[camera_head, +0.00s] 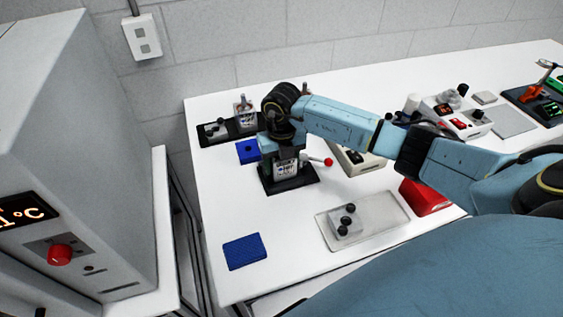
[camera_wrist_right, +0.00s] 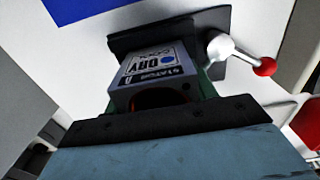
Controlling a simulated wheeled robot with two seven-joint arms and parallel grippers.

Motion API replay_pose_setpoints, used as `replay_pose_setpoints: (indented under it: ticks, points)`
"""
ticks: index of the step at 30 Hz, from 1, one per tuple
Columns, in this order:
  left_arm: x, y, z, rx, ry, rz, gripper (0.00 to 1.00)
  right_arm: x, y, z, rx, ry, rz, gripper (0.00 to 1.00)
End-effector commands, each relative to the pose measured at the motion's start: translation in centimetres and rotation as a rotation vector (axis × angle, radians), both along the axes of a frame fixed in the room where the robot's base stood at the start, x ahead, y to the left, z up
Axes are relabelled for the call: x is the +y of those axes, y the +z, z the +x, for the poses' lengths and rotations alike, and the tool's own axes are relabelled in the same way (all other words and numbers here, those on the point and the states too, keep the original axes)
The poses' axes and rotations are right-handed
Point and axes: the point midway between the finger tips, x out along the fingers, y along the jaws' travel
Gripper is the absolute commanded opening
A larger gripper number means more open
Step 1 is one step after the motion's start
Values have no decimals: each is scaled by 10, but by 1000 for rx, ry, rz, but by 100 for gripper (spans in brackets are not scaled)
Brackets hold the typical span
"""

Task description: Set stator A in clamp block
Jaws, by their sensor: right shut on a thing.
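Stator A (camera_wrist_right: 154,77) is a grey block with a printed label and a blue dot in the right wrist view. Its label also shows below my right gripper in the head view (camera_head: 287,168). My right gripper (camera_head: 283,155) points down and is shut on stator A. The clamp block (camera_head: 291,185) has a dark base and a lever (camera_head: 328,162) with a red ball end; the lever also shows in the right wrist view (camera_wrist_right: 264,67). The stator is at the clamp block, but the gripper hides how deep it sits. My left gripper is out of view.
A dark tray (camera_head: 208,139) holding parts is at the back left. Blue pads (camera_head: 245,251) lie on the white table. A pale tray (camera_head: 385,212) with black-knobbed parts and a red box (camera_head: 425,196) are right of the clamp. The table's front left is mostly clear.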

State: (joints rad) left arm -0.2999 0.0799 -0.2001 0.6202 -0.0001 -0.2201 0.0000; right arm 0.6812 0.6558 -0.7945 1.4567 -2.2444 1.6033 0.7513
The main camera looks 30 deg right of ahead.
Motion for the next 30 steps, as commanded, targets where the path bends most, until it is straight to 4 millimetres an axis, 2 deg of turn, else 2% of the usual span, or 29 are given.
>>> replay_pose_setpoints:
  ticks: [13, 14, 15, 19, 25, 28, 30]
  points:
    - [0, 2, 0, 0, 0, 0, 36, 0, 3, 1, -3, 0, 0, 14]
    - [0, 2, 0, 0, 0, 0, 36, 0, 3, 1, -3, 0, 0, 58]
    - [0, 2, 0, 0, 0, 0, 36, 0, 3, 1, -3, 0, 0, 63]
    - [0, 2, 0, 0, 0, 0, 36, 0, 3, 1, -2, 1, 1, 80]
    - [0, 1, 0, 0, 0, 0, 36, 0, 2, 0, -1, 1, 0, 82]
    - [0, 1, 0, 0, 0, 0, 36, 0, 1, -1, 2, 1, -1, 94]
    - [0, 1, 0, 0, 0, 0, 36, 0, 1, -1, 2, 1, -1, 96]
